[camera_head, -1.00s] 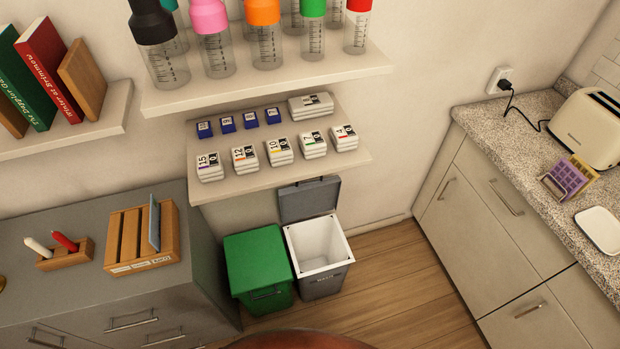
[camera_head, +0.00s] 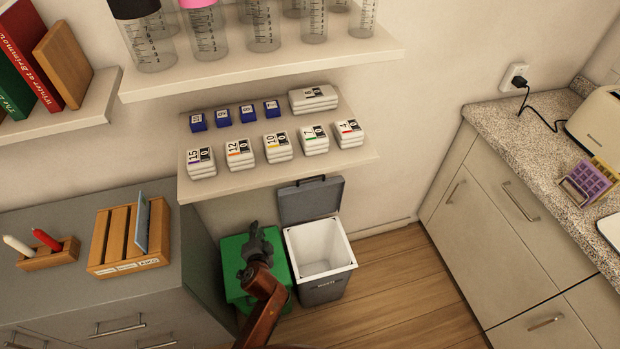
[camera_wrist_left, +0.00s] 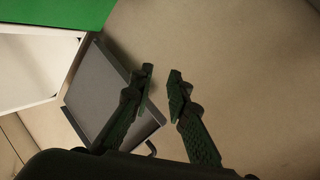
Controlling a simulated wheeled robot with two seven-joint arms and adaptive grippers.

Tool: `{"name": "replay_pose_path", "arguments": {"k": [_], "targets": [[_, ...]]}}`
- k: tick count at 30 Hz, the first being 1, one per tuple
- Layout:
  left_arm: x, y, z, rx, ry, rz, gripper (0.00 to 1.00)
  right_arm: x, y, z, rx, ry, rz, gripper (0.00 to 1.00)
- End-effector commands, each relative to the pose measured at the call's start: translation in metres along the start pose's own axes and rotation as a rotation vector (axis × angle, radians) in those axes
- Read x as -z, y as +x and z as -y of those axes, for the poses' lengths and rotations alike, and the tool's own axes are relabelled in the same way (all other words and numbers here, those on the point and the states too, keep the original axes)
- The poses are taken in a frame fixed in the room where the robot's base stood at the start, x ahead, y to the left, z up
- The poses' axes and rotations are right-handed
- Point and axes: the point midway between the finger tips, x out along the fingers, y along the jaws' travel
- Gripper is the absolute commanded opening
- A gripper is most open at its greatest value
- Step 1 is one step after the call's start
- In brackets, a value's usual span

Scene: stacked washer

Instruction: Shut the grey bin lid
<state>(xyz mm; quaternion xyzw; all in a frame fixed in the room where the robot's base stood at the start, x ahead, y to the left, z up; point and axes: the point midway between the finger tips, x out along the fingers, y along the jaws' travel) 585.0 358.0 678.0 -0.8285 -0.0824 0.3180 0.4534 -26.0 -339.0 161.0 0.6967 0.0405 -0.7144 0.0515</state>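The grey bin (camera_head: 325,288) stands on the floor with its white inside showing. Its grey lid (camera_head: 311,201) is open, tilted up at the back near the wall. My left gripper (camera_head: 254,232) appears over the green bin, left of the grey bin and its lid. In the left wrist view my left gripper (camera_wrist_left: 160,73) has its fingers apart with nothing between them. There one finger overlaps the edge of the grey lid (camera_wrist_left: 98,88); I cannot tell if they touch. The grey bin's white inside (camera_wrist_left: 35,68) shows at the left. My right gripper is not in view.
The green bin (camera_head: 232,270) with its lid shut stands against the grey bin's left side. A shelf (camera_head: 235,183) with several small boxes hangs above the bins. A grey cabinet (camera_head: 190,235) is at the left and a counter (camera_head: 490,140) at the right. Wooden floor (camera_head: 400,290) lies clear between.

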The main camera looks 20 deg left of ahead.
Motion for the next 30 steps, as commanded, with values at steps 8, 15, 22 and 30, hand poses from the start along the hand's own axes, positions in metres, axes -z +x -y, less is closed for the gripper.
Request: {"name": "replay_pose_path", "arguments": {"k": [8, 15, 22, 30], "targets": [[0.187, 0.019, 0.017, 0.230, 0.393, -0.306, 0.16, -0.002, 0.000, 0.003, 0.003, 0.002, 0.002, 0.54], [0.229, 0.025, 0.014, 0.274, 0.485, -0.371, 0.16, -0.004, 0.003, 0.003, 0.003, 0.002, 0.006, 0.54], [0.242, 0.059, 0.019, 0.272, 0.483, -0.369, 0.16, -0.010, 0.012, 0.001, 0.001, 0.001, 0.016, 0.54], [0.253, 0.084, 0.025, 0.272, 0.481, -0.367, 0.16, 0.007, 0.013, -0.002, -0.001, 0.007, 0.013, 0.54]]}}
